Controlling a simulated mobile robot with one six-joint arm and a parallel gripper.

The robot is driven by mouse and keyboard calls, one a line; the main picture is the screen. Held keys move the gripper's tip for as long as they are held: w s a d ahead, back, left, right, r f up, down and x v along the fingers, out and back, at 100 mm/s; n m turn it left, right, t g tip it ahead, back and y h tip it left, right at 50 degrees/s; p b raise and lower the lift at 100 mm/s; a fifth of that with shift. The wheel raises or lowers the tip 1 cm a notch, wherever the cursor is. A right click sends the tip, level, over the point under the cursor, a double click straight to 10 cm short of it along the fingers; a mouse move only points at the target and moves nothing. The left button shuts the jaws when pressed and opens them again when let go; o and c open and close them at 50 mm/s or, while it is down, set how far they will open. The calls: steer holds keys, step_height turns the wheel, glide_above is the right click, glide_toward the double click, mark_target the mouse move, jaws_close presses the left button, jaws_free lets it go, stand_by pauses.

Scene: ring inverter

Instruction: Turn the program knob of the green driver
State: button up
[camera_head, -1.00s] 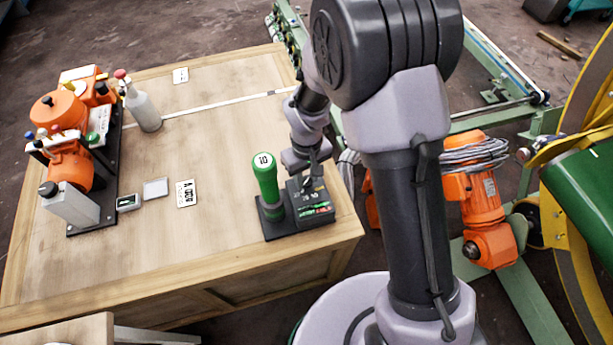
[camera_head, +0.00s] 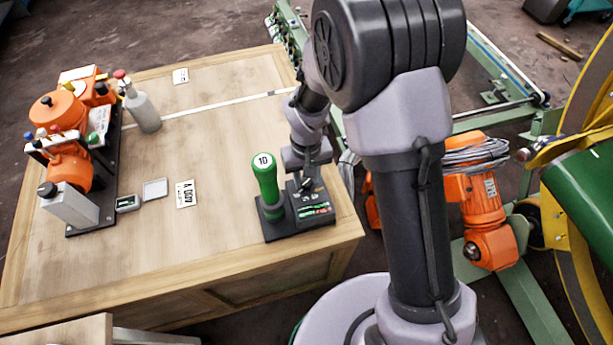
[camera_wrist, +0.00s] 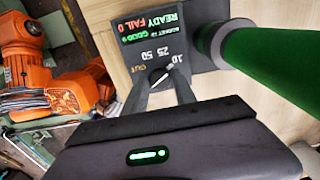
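The green driver (camera_head: 265,178) stands upright in its dark base on the near right part of the table, with a label reading 10 on its top. In the wrist view its green body (camera_wrist: 262,62) lies to the right. Beside it is a dark program box with a lit display (camera_wrist: 152,28) reading READY, FAIL 0 and GOOD. The program knob (camera_wrist: 162,75) has a white pointer slanting toward the 10 mark; 25, 50 and OUT are also marked. My gripper (camera_wrist: 161,82) has its fingertips on either side of the knob. Whether they touch it cannot be told.
Orange machine parts (camera_head: 68,166), a grey bottle (camera_head: 143,107) and a grey canister (camera_head: 70,203) stand on the table's left. A label card (camera_head: 187,194) and a small tray (camera_head: 155,189) lie mid-table.

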steer(key=o, duration=0.3)
step_height(320, 180, up, 18)
steer(key=p, duration=0.7)
steer(key=shift+f, duration=0.25)
step_height(320, 180, up, 10)
steer(key=m+t+y, duration=0.1)
steer(key=m+t, duration=0.1)
steer(key=m, duration=0.1)
glide_above(306, 181)
steer(key=s+d, duration=0.5)
steer(key=s+d+r+m+t, duration=0.2)
steer(key=s+r, duration=0.1)
steer(key=s, duration=0.3)
steer(key=s+d+r+m+t+y+b, duration=0.1)
steer(key=s+d+r+m, duration=0.1)
steer(key=s, duration=0.4)
steer(key=shift+s+d+r+m+t, duration=0.3)
steer(key=shift+r+t, duration=0.1)
steer(key=shift+r, duration=0.3)
